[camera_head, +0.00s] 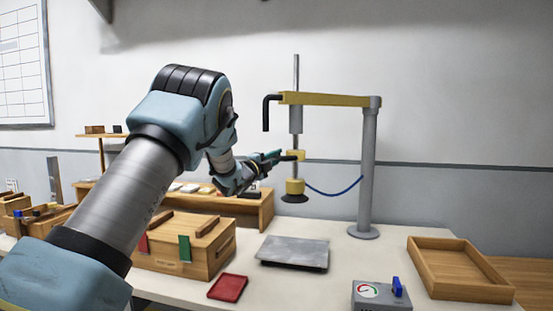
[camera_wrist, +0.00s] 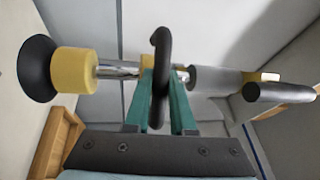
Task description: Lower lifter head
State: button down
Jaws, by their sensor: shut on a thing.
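The lifter stands on the table, with a grey post (camera_head: 367,170) and a yellow crossarm (camera_head: 325,100). A vertical rod runs down from the crossarm to the lifter head (camera_head: 295,187), a yellow block with a black suction cup facing down. The head hangs above the table with nothing on the cup. In the wrist view, the green fingers are shut on a black handle (camera_wrist: 160,50), and the head (camera_wrist: 76,71) lies to the left. The handle is mostly hidden in the head view.
A grey metal plate (camera_head: 270,249) lies below and left of the head. A red tray (camera_head: 228,288), a gauge box with a blue lever (camera_head: 380,295) and an empty wooden tray (camera_head: 485,292) are nearer. A wooden box (camera_head: 205,258) stands left. A blue hose (camera_head: 333,191) runs to the post.

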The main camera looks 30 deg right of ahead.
notch_tip(320, 180, down, 20)
jog(key=b, duration=1.9)
jog(key=shift+b, duration=0.35)
jog(key=c, duration=0.8)
grip_release()
jog(key=shift+o, duration=0.2)
jog(key=shift+r, duration=0.1)
jog(key=b+v, duration=0.2)
jog(key=v, duration=0.8)
jog(key=shift+s+a, duration=0.2)
jog(key=shift+a, duration=0.15)
